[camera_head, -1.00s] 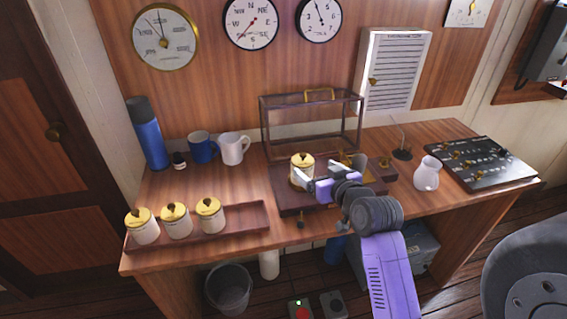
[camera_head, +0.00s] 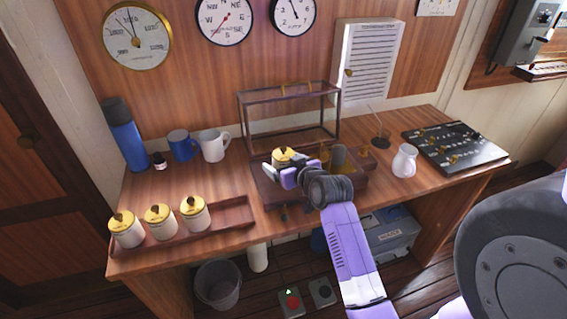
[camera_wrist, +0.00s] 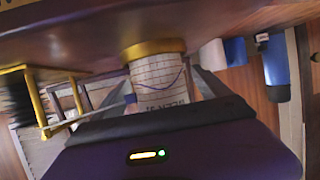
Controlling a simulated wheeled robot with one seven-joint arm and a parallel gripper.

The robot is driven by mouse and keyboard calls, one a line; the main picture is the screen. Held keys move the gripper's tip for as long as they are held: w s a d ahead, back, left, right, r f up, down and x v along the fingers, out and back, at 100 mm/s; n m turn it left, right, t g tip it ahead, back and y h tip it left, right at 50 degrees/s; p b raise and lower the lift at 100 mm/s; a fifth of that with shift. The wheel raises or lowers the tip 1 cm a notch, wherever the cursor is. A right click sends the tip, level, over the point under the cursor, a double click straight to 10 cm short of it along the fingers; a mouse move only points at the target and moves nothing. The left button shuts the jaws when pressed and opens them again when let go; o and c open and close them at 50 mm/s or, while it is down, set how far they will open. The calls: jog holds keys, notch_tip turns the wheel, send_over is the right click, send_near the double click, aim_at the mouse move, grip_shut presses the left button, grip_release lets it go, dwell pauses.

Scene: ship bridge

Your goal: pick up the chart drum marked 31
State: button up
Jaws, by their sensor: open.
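A chart drum (camera_head: 284,155) with a gold lid stands on the dark wooden base of the barograph (camera_head: 260,190) on the desk. In the wrist view the drum (camera_wrist: 158,82) shows gridded paper with a purple trace, a gold band and dark print that I cannot read for certain. My gripper (camera_head: 284,168) is open, with a finger on each side of this drum; I cannot tell whether they touch it. The gripper hides the drum's lower part in the head view. Three similar gold-lidded drums (camera_head: 126,229), (camera_head: 160,221), (camera_head: 194,213) stand in a tray at the left.
The wooden tray (camera_head: 235,214) lies left of the base. An open glass-framed case (camera_head: 290,95) stands behind the drum. Blue mug (camera_head: 181,147), white mug (camera_head: 212,146) and blue flask (camera_head: 124,137) are back left. A white jug (camera_head: 404,161) and black switch panel (camera_head: 455,147) are right.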

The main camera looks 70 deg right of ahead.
jog(key=c, duration=1.6)
jog(key=shift+c, duration=0.2)
jog(key=shift+r, duration=0.2)
